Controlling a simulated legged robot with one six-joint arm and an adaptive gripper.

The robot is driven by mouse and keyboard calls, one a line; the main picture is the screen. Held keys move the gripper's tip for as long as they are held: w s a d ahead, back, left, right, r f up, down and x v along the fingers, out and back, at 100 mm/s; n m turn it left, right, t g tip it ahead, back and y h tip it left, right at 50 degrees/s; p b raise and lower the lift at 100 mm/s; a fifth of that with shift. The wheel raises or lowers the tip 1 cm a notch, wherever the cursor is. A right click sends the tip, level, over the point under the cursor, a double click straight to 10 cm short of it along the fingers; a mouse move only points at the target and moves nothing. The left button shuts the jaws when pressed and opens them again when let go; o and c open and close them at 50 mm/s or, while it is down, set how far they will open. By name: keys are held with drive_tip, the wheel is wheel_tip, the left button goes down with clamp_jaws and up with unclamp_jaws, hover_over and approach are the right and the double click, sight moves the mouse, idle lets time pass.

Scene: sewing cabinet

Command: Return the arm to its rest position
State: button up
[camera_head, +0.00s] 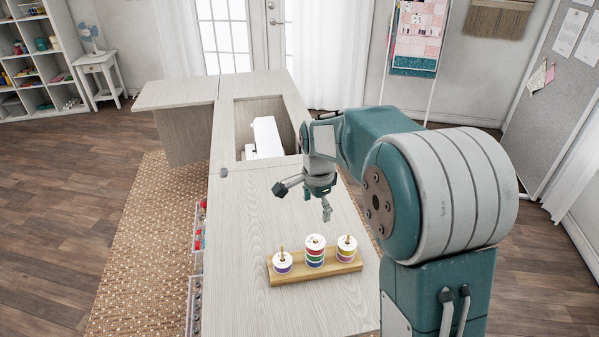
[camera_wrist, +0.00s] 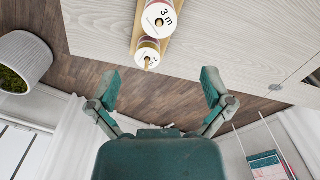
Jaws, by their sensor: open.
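My arm reaches out over the sewing cabinet (camera_head: 240,230). My gripper (camera_head: 326,208) hangs above the cabinet top, a little behind a wooden spool rack (camera_head: 318,270). In the wrist view my gripper (camera_wrist: 162,92) has its two fingers spread wide with nothing between them. The rack holds a short stack with a purple spool (camera_head: 282,264) at left, a tall stack with green and red spools (camera_head: 315,252) in the middle, and a stack with a yellow spool (camera_head: 347,249) at right. The gripper is apart from the spools.
A white sewing machine (camera_head: 267,138) sits in the cabinet's recess behind the gripper. Open drawers (camera_head: 198,235) with coloured items stick out at the cabinet's left side. The left front of the cabinet top is clear. A plant pot (camera_wrist: 24,60) stands on the floor in the wrist view.

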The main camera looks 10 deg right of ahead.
drive_tip(key=s+r+n+t, duration=0.2)
drive_tip(key=s+r+n, duration=0.1)
drive_tip(key=s, duration=0.5)
drive_tip(key=s+r+n+t, duration=0.1)
drive_tip(key=s+r+n, duration=0.3)
drive_tip(key=s+n, duration=0.2)
drive_tip(key=s+r+n+t, duration=0.2)
drive_tip(key=s+n, duration=0.3)
drive_tip(key=s, duration=0.6)
drive_tip(key=shift+r+t, duration=0.3)
drive_tip(key=shift+r, duration=0.35)
drive_tip(key=shift+d, duration=0.1)
